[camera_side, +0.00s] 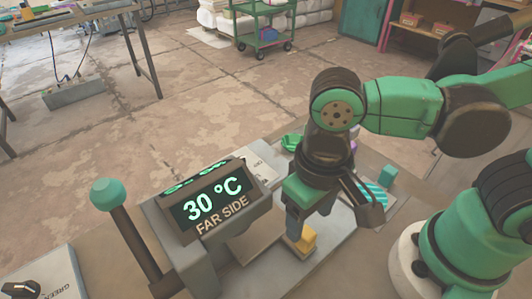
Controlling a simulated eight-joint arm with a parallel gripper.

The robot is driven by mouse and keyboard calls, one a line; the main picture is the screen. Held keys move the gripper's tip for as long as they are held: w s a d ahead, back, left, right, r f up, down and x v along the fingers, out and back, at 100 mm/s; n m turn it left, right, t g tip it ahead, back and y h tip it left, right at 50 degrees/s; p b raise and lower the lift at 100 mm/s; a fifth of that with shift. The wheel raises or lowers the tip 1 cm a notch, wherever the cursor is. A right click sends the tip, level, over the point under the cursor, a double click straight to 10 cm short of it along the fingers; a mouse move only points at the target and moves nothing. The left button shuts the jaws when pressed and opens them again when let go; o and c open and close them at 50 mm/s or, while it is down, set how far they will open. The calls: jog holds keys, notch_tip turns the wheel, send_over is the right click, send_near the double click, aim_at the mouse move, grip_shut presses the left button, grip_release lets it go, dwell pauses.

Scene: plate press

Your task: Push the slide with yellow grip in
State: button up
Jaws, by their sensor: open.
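The yellow grip (304,241) shows as a small yellow block low in the middle, just right of the press. The slide it belongs to is mostly hidden by the press and my arm, so I cannot tell how far out it stands. The press (178,225) is a grey housing with a tilted display (217,199) reading "30 °C FAR SIDE". My gripper (334,226) is open and points down over the grip area. One finger overlaps the back of the yellow grip in the picture; I cannot tell whether it touches. The other finger is off to the right.
A lever with a teal knob (107,194) stands left of the press. A panel with a dark knob (20,289) is at the lower left. A teal striped item (373,194) and a teal block (387,175) lie right of my gripper.

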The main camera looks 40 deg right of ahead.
jog(key=shift+r, duration=0.35)
jog(key=shift+d, duration=0.1)
jog(key=c, duration=0.4)
jog(key=d+m, duration=0.1)
jog(key=m, duration=0.1)
jog(key=d+r+m, duration=0.1)
jog(key=d+m, duration=0.1)
jog(key=w+d+m+y, duration=0.1)
jog(key=m, duration=0.1)
jog(key=shift+d+r+g, duration=0.25)
jog(key=shift+r+g, duration=0.05)
jog(key=shift+g, duration=0.1)
grip_shut()
jog(key=s+d+r+m+y, duration=0.1)
jog(key=d+r+m+y, duration=0.35)
jog(key=m, duration=0.75)
jog(key=shift+t+h, duration=0.4)
jog(key=shift+h, duration=0.15)
jog(key=x, duration=0.3)
jog(key=d+x, duration=0.1)
jog(key=x, duration=0.3)
jog(key=d+x, duration=0.1)
jog(key=x, duration=0.2)
jog(key=shift+a+f, duration=0.15)
jog(key=shift+f, duration=0.5)
jog(key=shift+s+a, duration=0.1)
jog(key=shift+a, duration=1.9)
